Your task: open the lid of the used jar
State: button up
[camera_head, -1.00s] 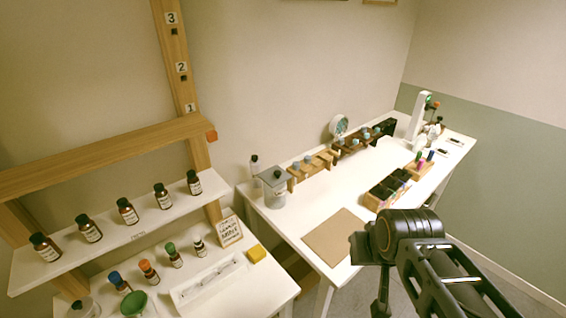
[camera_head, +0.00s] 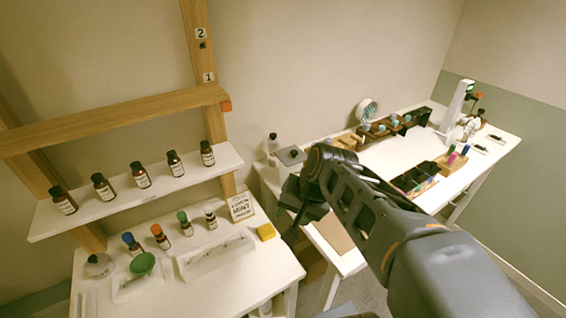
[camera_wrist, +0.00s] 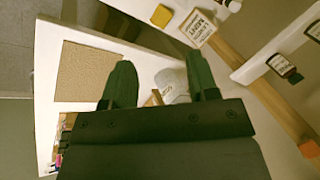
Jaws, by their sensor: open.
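The used jar (camera_head: 290,157) is a pale, see-through container with a grey lid and a small dark knob. It stands at the near left end of the long white table, its lower part hidden behind my gripper. My gripper (camera_head: 297,205) is in front of and below the jar in the head view, apart from it as far as I can tell. In the wrist view my open gripper (camera_wrist: 157,75) is empty. The pale jar (camera_wrist: 173,84) shows beyond and between the two dark fingers, its small label turned and too blurred to read.
A bottle (camera_head: 272,144) stands just behind the jar. A brown board (camera_head: 335,232) lies on the long table (camera_head: 375,162). A sign (camera_head: 241,207) and yellow block (camera_head: 265,232) sit on the left table. Several brown bottles stand on the shelf (camera_head: 110,203).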

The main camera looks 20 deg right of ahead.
jog(key=w+d+f+m+y+b, duration=0.2)
jog(key=w+f+m+y+b, duration=0.25)
jog(key=w+m, duration=0.25)
jog(key=m+t+y+b, duration=0.3)
jog(key=m+t+b, duration=0.4)
jog(key=m+t, duration=0.65)
send_near(297, 153)
jog(key=w+a, duration=0.1)
jog(key=w, duration=0.1)
jog(key=w+a+r+m+g+p, duration=0.1)
jog(key=w+a, duration=0.1)
jog(key=w, duration=0.1)
jog(key=w+a+m+g, duration=0.1)
jog(key=w, duration=0.2)
jog(key=shift+a+r+m+h+p, duration=0.25)
jog(key=shift+a+r+p, duration=0.05)
jog(key=shift+a+r, duration=0.1)
jog(key=shift+c, duration=0.4)
grip_shut()
